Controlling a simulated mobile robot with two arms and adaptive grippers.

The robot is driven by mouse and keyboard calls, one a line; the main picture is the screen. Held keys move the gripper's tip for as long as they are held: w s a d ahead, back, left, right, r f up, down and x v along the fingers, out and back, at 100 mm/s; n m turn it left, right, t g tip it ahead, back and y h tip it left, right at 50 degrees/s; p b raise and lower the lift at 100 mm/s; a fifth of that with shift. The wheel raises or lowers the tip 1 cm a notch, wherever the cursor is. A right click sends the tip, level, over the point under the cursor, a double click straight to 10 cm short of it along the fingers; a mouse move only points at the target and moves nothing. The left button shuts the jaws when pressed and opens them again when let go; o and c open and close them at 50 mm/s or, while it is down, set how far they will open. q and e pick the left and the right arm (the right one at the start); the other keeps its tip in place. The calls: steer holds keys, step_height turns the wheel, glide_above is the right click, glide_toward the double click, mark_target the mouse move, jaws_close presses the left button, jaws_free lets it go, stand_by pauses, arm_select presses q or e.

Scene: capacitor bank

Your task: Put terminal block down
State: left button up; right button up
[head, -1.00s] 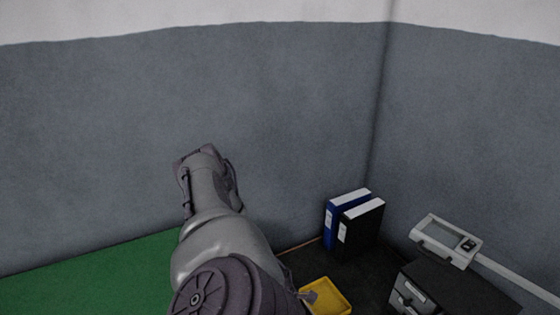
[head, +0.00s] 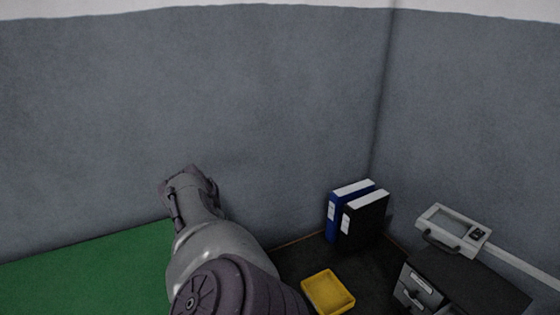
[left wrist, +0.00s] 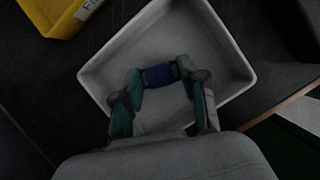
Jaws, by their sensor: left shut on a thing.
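My left gripper (left wrist: 160,71) is shut on a small dark blue block (left wrist: 158,77), which I take to be the terminal block. Its teal fingers press on the block's two ends. The block is over the white tray (left wrist: 235,70) in the left wrist view; I cannot tell whether it touches the tray floor. In the head view my left arm rises from the bottom, with its far end against the wall; the fingers, block and white tray cannot be made out there. My right gripper is not in view.
A yellow tray (head: 330,292) stands on the dark bench; a labelled yellow tray (left wrist: 47,22) lies beside the white one. Blue (head: 343,215) and black (head: 364,220) binders stand at the back.

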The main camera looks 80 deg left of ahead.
arm_select(q)
steer(key=shift+f, duration=0.2)
steer(key=o, duration=0.9)
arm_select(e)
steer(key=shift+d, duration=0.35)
arm_select(q)
steer(key=shift+p+v, duration=5.2)
steer(key=shift+v, duration=1.05)
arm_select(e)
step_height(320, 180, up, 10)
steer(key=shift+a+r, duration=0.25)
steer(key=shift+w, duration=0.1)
